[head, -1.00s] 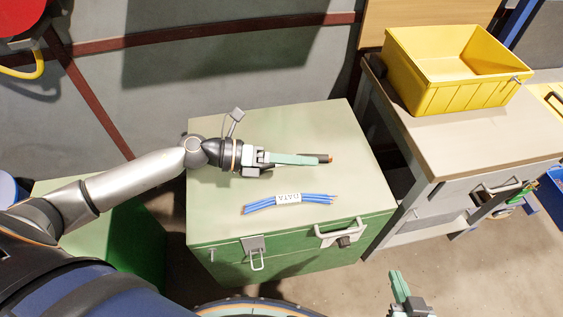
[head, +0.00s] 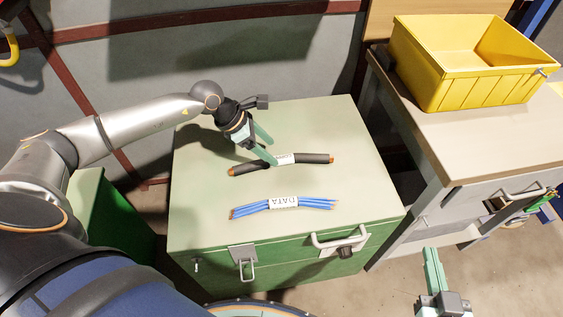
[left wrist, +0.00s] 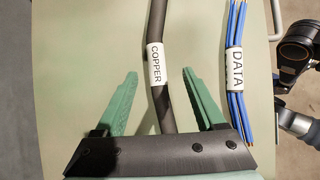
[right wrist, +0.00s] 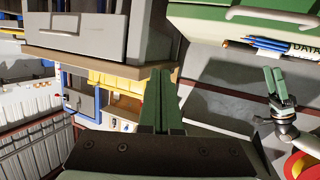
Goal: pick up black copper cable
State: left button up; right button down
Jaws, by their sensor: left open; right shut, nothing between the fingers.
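The black copper cable (head: 313,158) lies on the green box top with copper-coloured ends and a white label. In the left wrist view the cable (left wrist: 157,25) runs between my open fingers, and its label reads COPPER. My left gripper (head: 271,153) is open over the cable's label area, pointing down, with one finger in front of it. In the left wrist view the left gripper (left wrist: 160,90) has a finger on either side of the cable, not closed on it. My right gripper (head: 432,252) is shut and empty, off the box at the lower right.
A blue cable bundle (head: 315,203) labelled DATA lies in front of the black cable on the green box (head: 210,210). A yellow bin (head: 460,92) stands on the workbench (head: 430,140) at right. The box top's back right is clear.

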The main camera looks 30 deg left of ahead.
aim_at(280, 157)
pick_arm(q)
jog(key=x, duration=0.1)
jog(key=b+x, duration=0.1)
jog(key=x, duration=0.3)
jog(key=shift+w+a+f, duration=0.15)
jog(key=shift+a+f, duration=0.05)
jog(key=shift+a, duration=0.05)
pick_arm(e)
notch_tip(280, 157, up, 8)
jog(key=w+n+t+y, duration=0.1)
jog(key=t, duration=0.2)
jog(key=shift+w+a, duration=0.15)
jog(key=shift+w, duration=0.05)
pick_arm(q)
jog(key=shift+c, duration=0.4)
pick_arm(e)
jog(key=shift+f, duration=0.15)
pick_arm(q)
grip_shut()
jog(key=shift+r, duration=0.1)
